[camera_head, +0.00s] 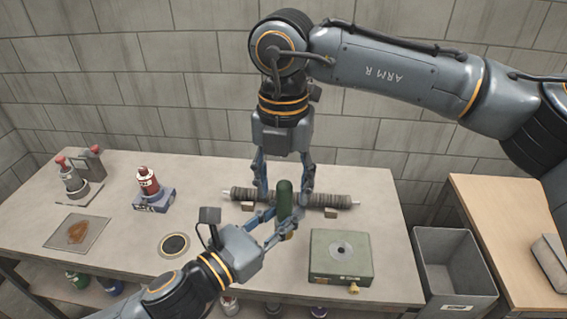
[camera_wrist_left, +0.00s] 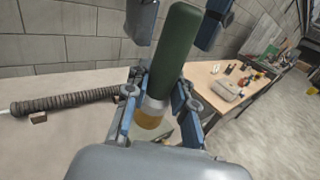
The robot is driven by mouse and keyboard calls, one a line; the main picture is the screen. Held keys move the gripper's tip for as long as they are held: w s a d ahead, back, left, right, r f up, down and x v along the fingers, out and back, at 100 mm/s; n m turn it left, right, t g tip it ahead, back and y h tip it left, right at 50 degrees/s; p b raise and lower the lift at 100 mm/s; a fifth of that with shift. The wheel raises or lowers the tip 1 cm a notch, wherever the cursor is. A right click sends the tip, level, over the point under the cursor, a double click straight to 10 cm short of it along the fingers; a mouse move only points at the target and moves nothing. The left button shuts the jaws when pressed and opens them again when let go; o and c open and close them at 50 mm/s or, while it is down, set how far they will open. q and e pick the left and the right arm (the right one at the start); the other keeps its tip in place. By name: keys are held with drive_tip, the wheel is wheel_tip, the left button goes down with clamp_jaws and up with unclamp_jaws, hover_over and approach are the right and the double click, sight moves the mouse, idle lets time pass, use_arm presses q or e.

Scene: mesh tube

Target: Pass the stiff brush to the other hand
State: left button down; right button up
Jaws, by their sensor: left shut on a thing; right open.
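The stiff brush has a green handle (camera_head: 284,199), a pale collar and an amber end. In the left wrist view the brush (camera_wrist_left: 174,48) stands nearly upright, handle up. My left gripper (camera_head: 281,222) is shut on its lower part near the collar. My right gripper (camera_head: 285,187) points down from above, open, with one finger on each side of the green handle. In the left wrist view gaps show between the handle and the right gripper's fingers.
Behind the brush, a ribbed mesh tube (camera_head: 325,200) lies across small blocks on the table (camera_head: 120,215). A green box (camera_head: 341,257) stands at right, a red bottle (camera_head: 147,181) on a blue block at left. A grey bin (camera_head: 455,265) stands beside the table.

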drive_tip(key=shift+f, duration=0.3)
clamp_jaws()
use_arm(q)
drive_tip(key=c, duration=1)
unclamp_jaws()
drive_tip(key=shift+c, duration=0.2)
